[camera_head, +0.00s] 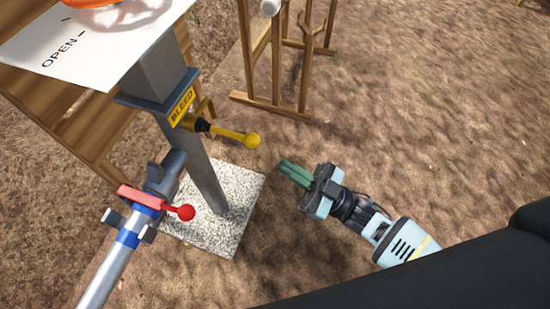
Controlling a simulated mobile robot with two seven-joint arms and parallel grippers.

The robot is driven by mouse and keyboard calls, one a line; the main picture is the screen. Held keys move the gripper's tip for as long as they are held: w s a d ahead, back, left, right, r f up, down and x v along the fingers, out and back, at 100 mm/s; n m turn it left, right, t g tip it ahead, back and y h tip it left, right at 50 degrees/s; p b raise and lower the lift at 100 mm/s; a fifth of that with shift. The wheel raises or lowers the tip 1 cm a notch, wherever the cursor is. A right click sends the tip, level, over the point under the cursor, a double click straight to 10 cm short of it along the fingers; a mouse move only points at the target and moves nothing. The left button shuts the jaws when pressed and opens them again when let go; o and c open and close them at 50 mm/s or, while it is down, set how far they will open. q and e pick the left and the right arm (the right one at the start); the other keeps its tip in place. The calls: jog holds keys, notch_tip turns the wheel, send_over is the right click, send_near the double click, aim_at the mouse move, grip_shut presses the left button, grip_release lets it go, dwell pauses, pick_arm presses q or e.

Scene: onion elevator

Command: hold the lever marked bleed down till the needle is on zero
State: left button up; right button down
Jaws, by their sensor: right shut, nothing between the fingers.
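The yellow lever (230,134) with a ball end sticks out to the right from a grey post (194,165). A yellow label (182,105) reading BLEED is on the post just above the lever's pivot. The lever tilts slightly down toward its ball. My right gripper (284,167) is shut and empty, with its green fingers pointing up and left. In the picture it is below and right of the lever's ball, apart from it. No gauge needle is in view. My left gripper is not in view.
A red lever (158,202) with a ball end sits on a pipe (110,265) at lower left. A white panel marked OPEN (75,50) is at upper left. The post stands on a speckled slab (240,190). Wooden frames (277,60) stand behind. Bare ground lies to the right.

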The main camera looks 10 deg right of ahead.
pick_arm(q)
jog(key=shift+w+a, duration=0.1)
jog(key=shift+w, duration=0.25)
pick_arm(e)
jog(key=v, duration=0.5)
jog(key=shift+s+d, duration=0.15)
jog(key=shift+d, duration=0.2)
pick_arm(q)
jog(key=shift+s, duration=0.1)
pick_arm(e)
jog(key=shift+d, duration=0.1)
